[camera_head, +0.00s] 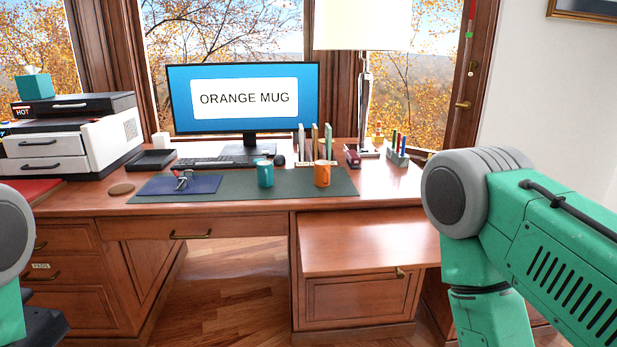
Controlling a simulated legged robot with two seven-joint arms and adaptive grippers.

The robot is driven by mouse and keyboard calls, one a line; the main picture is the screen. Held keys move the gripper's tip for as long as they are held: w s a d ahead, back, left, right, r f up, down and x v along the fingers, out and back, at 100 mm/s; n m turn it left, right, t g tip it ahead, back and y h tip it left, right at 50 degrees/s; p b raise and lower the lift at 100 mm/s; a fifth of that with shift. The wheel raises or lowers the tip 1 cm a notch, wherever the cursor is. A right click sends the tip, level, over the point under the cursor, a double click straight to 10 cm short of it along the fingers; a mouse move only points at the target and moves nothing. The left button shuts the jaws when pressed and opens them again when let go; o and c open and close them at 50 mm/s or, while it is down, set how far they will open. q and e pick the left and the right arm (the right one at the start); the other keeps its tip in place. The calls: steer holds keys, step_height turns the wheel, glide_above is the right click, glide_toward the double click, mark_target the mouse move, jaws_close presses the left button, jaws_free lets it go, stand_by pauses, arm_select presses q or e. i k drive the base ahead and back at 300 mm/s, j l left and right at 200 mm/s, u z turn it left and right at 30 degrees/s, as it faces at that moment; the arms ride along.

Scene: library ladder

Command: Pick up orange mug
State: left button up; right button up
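The orange mug (322,174) stands upright on the right part of the dark green desk mat (290,186). It is near the front of the wooden desk, and nothing touches it. A teal mug (265,174) stands to its left on the same mat. My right arm comes in large at the right, but its gripper is out of the picture. Only a bit of my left arm shows at the left edge, and no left gripper fingers can be seen. Both arms are apart from the mug.
A monitor (243,97) reading "ORANGE MUG" stands behind the mugs. A lower pull-out surface (365,243) juts out in front, bare. A printer (75,140) is at left.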

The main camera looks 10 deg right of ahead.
mark_target(321, 168)
steer(key=i+z, duration=0.15)
steer(key=z, duration=0.25)
steer(key=i+j+z, duration=0.1)
steer(key=z, duration=0.3)
steer(key=i+j+z, duration=0.1)
steer(key=z, duration=0.25)
steer(key=i+j, duration=0.05)
steer(key=i, duration=0.05)
